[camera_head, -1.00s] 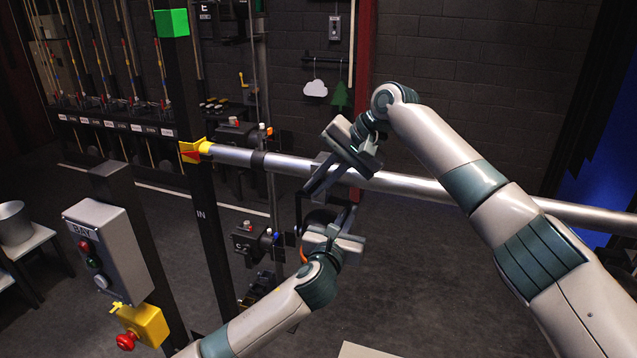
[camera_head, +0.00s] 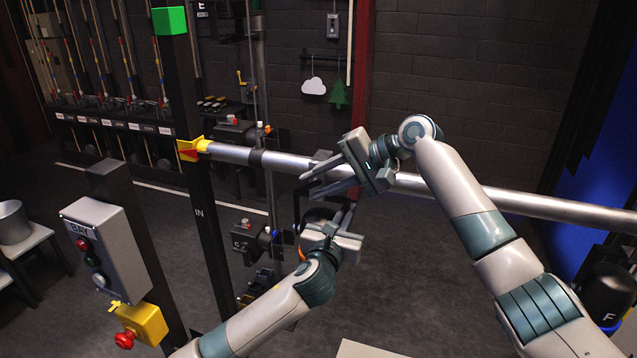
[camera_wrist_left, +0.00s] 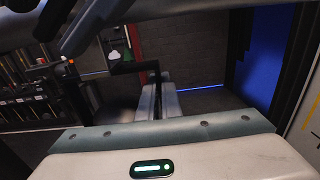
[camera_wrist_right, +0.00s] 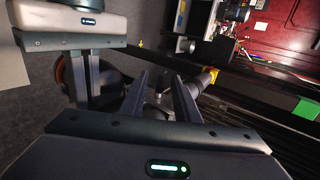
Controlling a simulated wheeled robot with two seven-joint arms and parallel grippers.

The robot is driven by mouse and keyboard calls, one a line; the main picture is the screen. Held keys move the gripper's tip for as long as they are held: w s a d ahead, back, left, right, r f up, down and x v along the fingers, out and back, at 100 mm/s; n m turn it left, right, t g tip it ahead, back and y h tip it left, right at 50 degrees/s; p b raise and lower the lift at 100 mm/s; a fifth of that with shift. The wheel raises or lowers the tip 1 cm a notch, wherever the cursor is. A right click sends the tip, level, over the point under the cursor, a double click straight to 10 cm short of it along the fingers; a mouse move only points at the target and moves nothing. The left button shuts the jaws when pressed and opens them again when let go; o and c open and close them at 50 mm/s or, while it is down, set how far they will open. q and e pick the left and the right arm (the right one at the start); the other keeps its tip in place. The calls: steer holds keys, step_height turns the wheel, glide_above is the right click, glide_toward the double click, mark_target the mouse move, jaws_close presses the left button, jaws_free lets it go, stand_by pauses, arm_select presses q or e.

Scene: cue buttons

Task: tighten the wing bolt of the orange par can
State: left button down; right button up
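The orange par can shows as a dark can with an orange rim (camera_head: 303,245), hanging below the pipe and mostly hidden behind my left gripper. Its rim also shows in the right wrist view (camera_wrist_right: 61,78). A dark clamp (camera_head: 319,158) sits on the pipe above it. My left gripper (camera_head: 346,213) is below the pipe, its fingers closed around a thin black bar (camera_wrist_left: 157,85) that looks like the can's yoke. My right gripper (camera_head: 322,183) is open at the clamp, fingers pointing left. A small bolt-like part (camera_wrist_right: 161,96) shows between its fingers; contact cannot be told.
The silver pipe (camera_head: 450,193) crosses the view from a yellow end bracket (camera_head: 194,149) on a dark post. A grey button box (camera_head: 113,245) and a red knob on a yellow box (camera_head: 142,325) stand at left. Other dark fixtures (camera_head: 250,240) hang behind.

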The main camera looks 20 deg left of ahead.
steer(key=shift+d, duration=0.1)
steer(key=v, duration=1.2)
